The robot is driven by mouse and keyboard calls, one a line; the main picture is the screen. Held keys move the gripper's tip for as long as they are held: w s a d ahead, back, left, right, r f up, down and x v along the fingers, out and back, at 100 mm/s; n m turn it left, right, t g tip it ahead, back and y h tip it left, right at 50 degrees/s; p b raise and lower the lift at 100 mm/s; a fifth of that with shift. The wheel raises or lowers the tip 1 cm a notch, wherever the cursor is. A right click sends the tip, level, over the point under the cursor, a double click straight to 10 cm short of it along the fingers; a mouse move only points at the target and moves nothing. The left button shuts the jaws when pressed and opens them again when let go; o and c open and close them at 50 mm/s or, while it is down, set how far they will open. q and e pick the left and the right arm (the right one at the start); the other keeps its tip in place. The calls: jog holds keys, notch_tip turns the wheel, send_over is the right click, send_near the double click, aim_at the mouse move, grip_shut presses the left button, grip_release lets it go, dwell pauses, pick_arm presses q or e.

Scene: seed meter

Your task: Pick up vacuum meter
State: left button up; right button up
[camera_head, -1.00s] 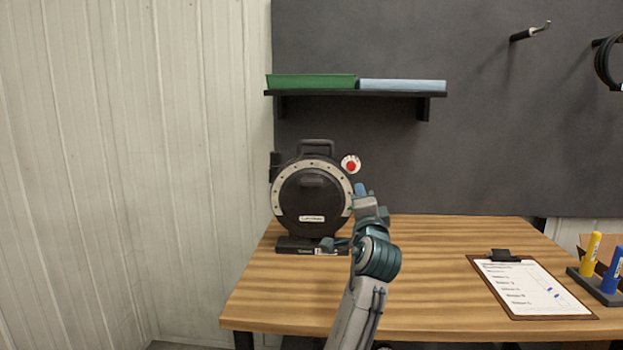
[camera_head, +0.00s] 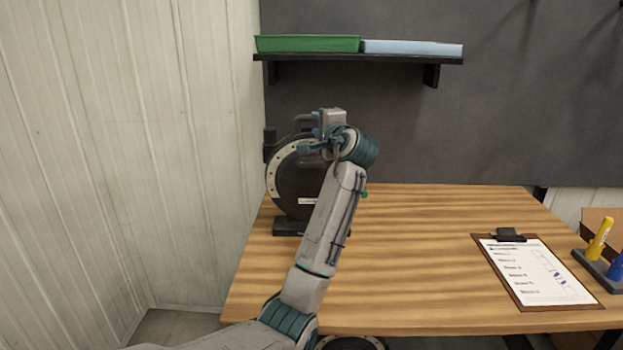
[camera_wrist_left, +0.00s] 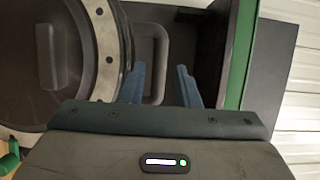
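The vacuum meter (camera_head: 290,180) is a round black device with a pale, dotted ring, upright on a dark base at the table's back left. My left forearm hides its right part. My left gripper (camera_head: 313,126) is at the meter's top, by its carrying handle. In the left wrist view, two blue fingers (camera_wrist_left: 162,78) are apart, with a bar of the black loop handle (camera_wrist_left: 158,45) showing between them. They do not visibly clamp it. The meter's ringed face (camera_wrist_left: 85,45) fills the left of that view. My right gripper is not in view.
A shelf (camera_head: 350,60) with a green tray (camera_head: 306,44) and a light blue one (camera_head: 412,48) hangs above the meter. A clipboard (camera_head: 520,290) and a marker holder (camera_head: 595,270) are at the right. The table (camera_head: 420,240) is clear in the middle.

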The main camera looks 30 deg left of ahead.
aim_at(315, 120)
pick_arm(q)
jog(key=shift+w+a, duration=0.2)
jog(key=shift+a, duration=0.05)
jog(key=shift+w+a+r+p, duration=0.15)
jog(key=shift+w+a+p, duration=0.3)
jog(key=shift+w, duration=0.1)
jog(key=shift+w+a+r+p, duration=0.1)
jog(key=shift+w+a+p, duration=0.2)
jog(key=shift+w+p, duration=0.2)
jog(key=shift+w+a+f, duration=0.2)
jog(key=shift+w+a, duration=0.15)
jog(key=shift+a, duration=0.15)
jog(key=shift+w+a+f, duration=0.15)
jog(key=shift+w+a, duration=0.15)
jog(key=shift+a, duration=0.15)
jog(key=shift+d, duration=0.1)
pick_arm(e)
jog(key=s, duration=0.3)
pick_arm(q)
jog(key=shift+r, duration=0.1)
grip_shut()
jog(key=shift+r, duration=0.2)
jog(key=shift+f, duration=0.1)
